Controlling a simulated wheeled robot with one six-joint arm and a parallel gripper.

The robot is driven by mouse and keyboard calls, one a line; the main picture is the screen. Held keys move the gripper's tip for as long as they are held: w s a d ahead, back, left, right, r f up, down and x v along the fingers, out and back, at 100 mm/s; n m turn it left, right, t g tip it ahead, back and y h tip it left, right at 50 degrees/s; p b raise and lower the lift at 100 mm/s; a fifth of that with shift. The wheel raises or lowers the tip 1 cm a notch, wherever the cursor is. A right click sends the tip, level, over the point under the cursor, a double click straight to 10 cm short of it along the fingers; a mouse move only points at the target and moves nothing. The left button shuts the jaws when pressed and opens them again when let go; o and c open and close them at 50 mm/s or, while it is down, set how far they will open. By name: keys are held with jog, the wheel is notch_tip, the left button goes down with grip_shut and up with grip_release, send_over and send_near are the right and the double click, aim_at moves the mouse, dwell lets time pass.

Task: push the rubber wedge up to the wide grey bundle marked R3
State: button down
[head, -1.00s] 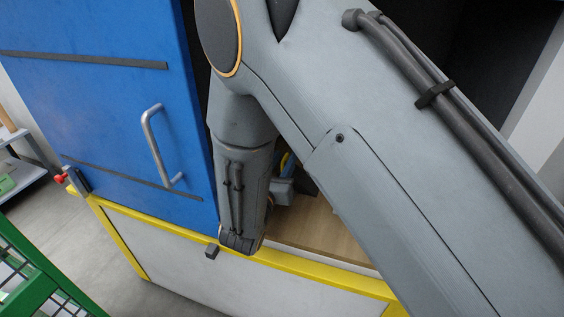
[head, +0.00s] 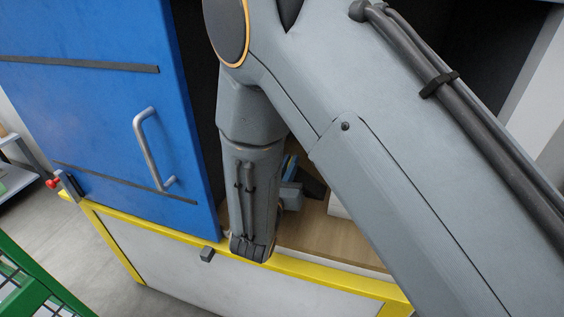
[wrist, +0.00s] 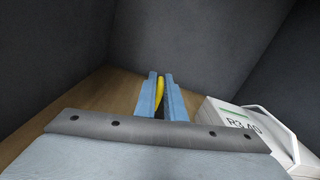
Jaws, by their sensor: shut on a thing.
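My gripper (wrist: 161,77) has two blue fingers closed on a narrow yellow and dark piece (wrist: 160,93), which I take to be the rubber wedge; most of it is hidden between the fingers. In the head view my blue fingers (head: 290,166) show inside the opening, partly behind my arm. A dark shape sits just right of them; I cannot tell whether it is the wedge.
Dark grey walls (wrist: 205,45) enclose the wooden floor (wrist: 92,101). A blue door (head: 105,110) with a metal handle stands left of the opening. A yellow-edged sill (head: 310,270) runs along the front. A green mesh frame (head: 40,285) is at lower left.

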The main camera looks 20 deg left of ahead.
jog(key=shift+w+d, duration=0.1)
jog(key=shift+d, duration=0.6)
jog(key=c, duration=1.8)
grip_release()
jog(key=shift+o, duration=0.2)
jog(key=shift+s, duration=0.55)
jog(key=s, duration=0.4)
jog(key=s+b, duration=0.1)
jog(key=s, duration=0.1)
jog(key=shift+s+d, duration=0.35)
